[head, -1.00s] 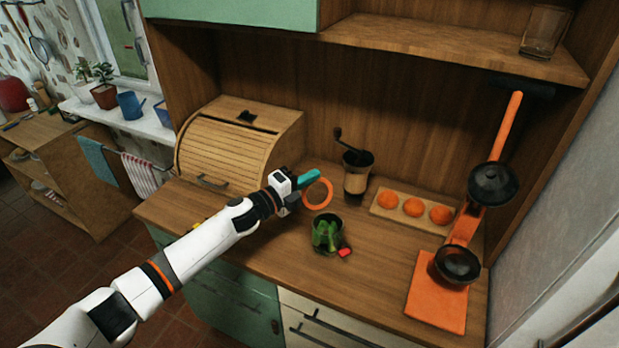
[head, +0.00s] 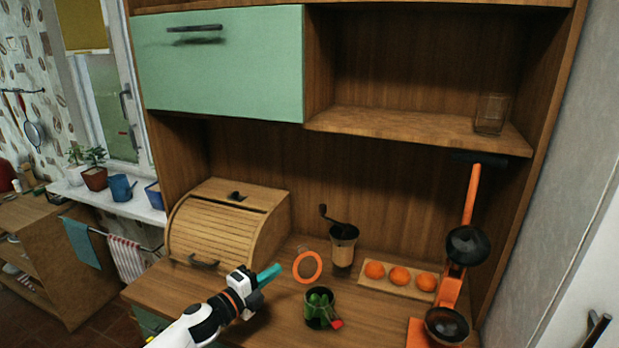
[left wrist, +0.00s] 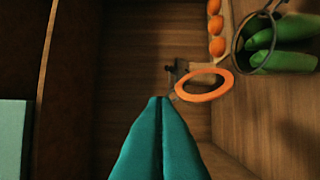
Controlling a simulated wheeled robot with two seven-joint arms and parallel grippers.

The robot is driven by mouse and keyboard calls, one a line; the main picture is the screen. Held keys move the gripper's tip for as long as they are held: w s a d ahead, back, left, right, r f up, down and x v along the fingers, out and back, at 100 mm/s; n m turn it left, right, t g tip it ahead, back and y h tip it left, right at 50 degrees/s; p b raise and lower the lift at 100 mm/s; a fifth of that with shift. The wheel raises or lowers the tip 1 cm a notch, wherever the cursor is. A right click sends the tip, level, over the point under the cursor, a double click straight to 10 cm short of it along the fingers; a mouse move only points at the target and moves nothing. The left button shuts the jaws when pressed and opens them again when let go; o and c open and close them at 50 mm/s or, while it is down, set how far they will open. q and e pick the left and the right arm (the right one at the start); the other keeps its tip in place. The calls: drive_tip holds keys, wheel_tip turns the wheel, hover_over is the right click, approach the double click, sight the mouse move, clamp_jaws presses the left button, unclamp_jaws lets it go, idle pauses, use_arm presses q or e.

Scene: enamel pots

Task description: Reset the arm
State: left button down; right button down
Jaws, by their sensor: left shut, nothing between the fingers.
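My left gripper (head: 268,275) comes in from the lower left in the head view, with teal fingers, over the front of the wooden counter. Its fingers are pressed together with nothing between them, as the left wrist view (left wrist: 160,135) also shows. It is left of an orange ring (head: 297,268), which appears beyond the fingertips in the left wrist view (left wrist: 204,98). A jar holding green items (head: 320,310) stands to its right on the counter. My right gripper is not in view.
A roll-top bread box (head: 215,228) stands behind and left of the gripper. A coffee grinder (head: 343,246), a board with oranges (head: 398,276) and an orange juicer (head: 452,290) stand to the right. A shelf with a glass (head: 491,115) and a green cabinet (head: 225,65) are above.

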use_arm(q)
drive_tip(key=s+a+f+n+g+y, duration=0.2)
drive_tip(key=s+f+n+y, duration=0.3)
drive_tip(key=s+n, duration=0.45)
drive_tip(key=s+a+f+n+g+y, duration=0.1)
drive_tip(key=s+a+f+n+y, duration=0.1)
drive_tip(key=s+f+n+y, duration=0.6)
drive_tip(key=s+a+n+g+h, duration=0.1)
drive_tip(key=s+a+n+g, duration=0.25)
drive_tip(key=s, duration=0.85)
drive_tip(key=s+a+n+g+h, duration=0.1)
drive_tip(key=s+a+n+g, duration=0.2)
drive_tip(key=s, duration=1)
wheel_tip(320, 180, down, 28)
drive_tip(key=d+g+b, duration=0.2)
drive_tip(key=g, duration=0.1)
drive_tip(key=s+a+f+b, duration=0.1)
drive_tip(key=s+a+f, duration=0.2)
drive_tip(key=s+f, duration=1.3)
drive_tip(key=shift+s+a+f+m+g+b, duration=0.15)
drive_tip(key=shift+s+f+m+g+b, duration=0.2)
drive_tip(key=shift+f, duration=0.2)
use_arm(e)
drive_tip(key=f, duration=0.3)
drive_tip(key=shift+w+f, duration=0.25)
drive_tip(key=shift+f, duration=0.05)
